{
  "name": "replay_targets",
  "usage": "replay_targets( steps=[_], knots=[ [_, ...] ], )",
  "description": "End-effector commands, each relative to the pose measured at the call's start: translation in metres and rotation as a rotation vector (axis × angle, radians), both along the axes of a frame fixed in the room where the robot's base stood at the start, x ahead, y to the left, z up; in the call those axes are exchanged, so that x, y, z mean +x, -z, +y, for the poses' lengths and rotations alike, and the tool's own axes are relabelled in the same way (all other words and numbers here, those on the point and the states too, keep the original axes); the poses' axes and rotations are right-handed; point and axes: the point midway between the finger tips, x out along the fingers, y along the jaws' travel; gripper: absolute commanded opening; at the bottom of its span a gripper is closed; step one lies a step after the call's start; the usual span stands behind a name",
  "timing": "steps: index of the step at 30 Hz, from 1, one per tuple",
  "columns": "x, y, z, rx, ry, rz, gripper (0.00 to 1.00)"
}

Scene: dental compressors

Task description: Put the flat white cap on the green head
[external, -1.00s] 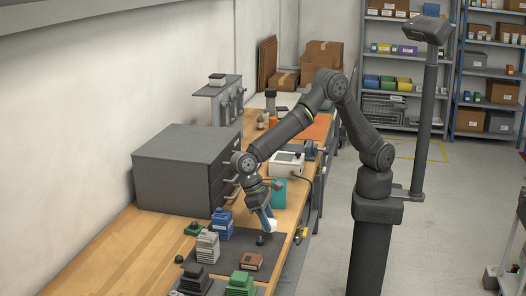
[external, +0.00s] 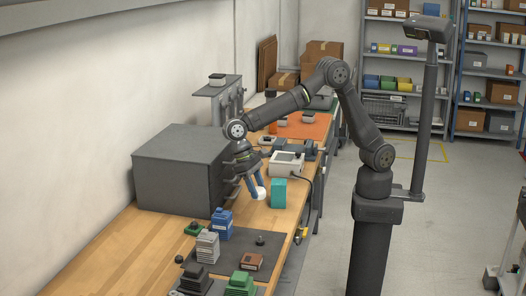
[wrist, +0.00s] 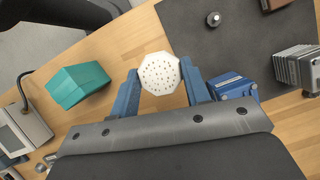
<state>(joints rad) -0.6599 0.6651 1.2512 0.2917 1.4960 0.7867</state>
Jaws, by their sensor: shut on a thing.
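My gripper (external: 257,188) is shut on the flat white cap (external: 261,193), holding it above the bench. In the wrist view the cap (wrist: 160,73) is a round white piece with many small holes, between the two blue fingers of my gripper (wrist: 160,85). A green finned head (external: 240,284) stands at the front of the dark mat, at the bottom edge of the external view, well away from the cap. A low green piece with a dark knob (external: 193,229) lies at the mat's left. Neither green piece shows in the wrist view.
On the dark mat (external: 268,257) stand a grey finned piece (external: 207,246), a blue piece (external: 222,224), a brown block (external: 252,262), a black finned piece (external: 195,281) and a small black knob (external: 260,240). A teal box (external: 279,193) and a grey cabinet (external: 178,170) flank my gripper.

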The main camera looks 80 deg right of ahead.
Motion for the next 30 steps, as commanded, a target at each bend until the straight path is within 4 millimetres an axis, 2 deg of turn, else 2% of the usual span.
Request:
replay_targets(
  steps=[3, 9, 18, 24, 30],
  knots=[
    [0.010, -0.005, 0.036, 0.003, 0.163, -0.001, 0.17],
    [0.022, -0.017, 0.093, 0.004, 0.450, 0.000, 0.17],
    [0.026, -0.037, 0.173, 0.005, 0.848, 0.000, 0.17],
    [0.023, -0.052, 0.221, 0.006, 1.090, -0.001, 0.17],
    [0.017, -0.064, 0.257, 0.005, 1.276, -0.001, 0.17]
  ],
)
